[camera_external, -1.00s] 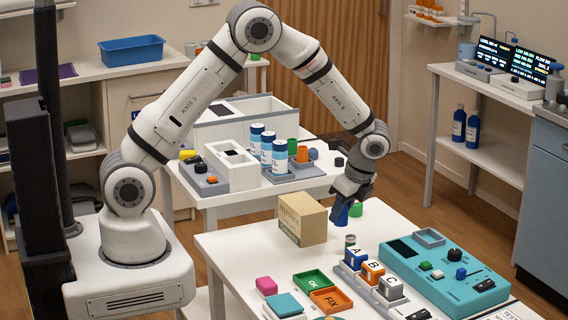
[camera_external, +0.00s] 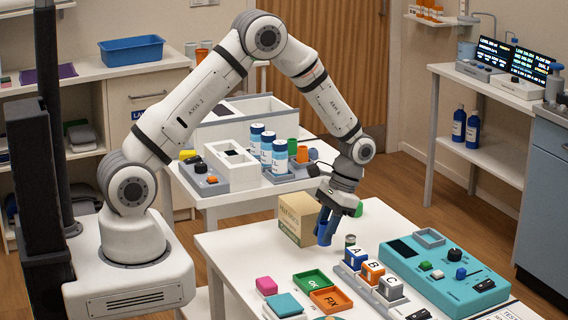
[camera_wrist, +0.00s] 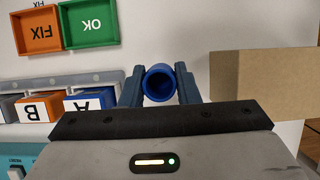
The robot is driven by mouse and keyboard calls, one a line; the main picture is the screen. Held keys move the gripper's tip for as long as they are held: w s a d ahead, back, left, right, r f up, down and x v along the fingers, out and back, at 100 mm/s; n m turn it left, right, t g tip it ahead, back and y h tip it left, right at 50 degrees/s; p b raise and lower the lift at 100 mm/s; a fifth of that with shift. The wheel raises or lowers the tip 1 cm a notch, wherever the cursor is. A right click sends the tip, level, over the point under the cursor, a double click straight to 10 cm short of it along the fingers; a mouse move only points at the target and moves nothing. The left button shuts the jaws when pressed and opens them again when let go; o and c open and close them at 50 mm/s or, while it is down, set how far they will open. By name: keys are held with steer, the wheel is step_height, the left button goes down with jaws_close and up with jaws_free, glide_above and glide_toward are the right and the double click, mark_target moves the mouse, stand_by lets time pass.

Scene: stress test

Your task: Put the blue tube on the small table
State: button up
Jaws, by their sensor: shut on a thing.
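The blue tube (camera_external: 324,238) is between the fingers of my gripper (camera_external: 330,222), over the front white table (camera_external: 225,245). In the wrist view the blue tube (camera_wrist: 160,70) shows its open end, with a finger of my gripper (camera_wrist: 159,84) on each side. My gripper is shut on it. The tube is slightly tilted, and I cannot tell whether its lower end is clear of the tabletop. A second white table (camera_external: 225,197) stands behind, with bottles and trays on it. I cannot tell which is the small table.
A cardboard box (camera_external: 297,219) stands just left of the tube. A green cylinder (camera_external: 357,208) and a small jar (camera_external: 350,241) are to the right. Lettered blocks (camera_external: 373,272), a teal panel (camera_external: 435,277), a green tray (camera_external: 309,281) and an orange tray (camera_external: 331,300) occupy the front.

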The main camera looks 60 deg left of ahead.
steer(key=shift+s+a+f, duration=0.1)
steer(key=shift+s, duration=0.05)
steer(key=w+d+r+n+h, duration=0.1)
steer(key=w+d+r+n, duration=0.2)
steer(key=w+r, duration=0.35)
steer(key=w+a+n+t+h, duration=0.3)
steer(key=w+a+n, duration=0.85)
steer(key=a, duration=0.25)
steer(key=a+r+n+t+y+b, duration=0.1)
steer(key=a+r+n+t+y, duration=0.2)
steer(key=a+n, duration=1.2)
steer(key=a+r+n+t+y+b, duration=0.1)
steer(key=a+r+n+t, duration=0.4)
steer(key=a, duration=1.8)
steer(key=shift+n+g, duration=0.75)
steer(key=shift+g, duration=0.15)
steer(key=f, duration=0.7)
steer(key=f+p, duration=0.1)
steer(key=f, duration=0.2)
steer(key=shift+w+a+f, duration=0.2)
steer(key=shift+w+f, duration=0.05)
steer(key=shift+w, duration=0.1)
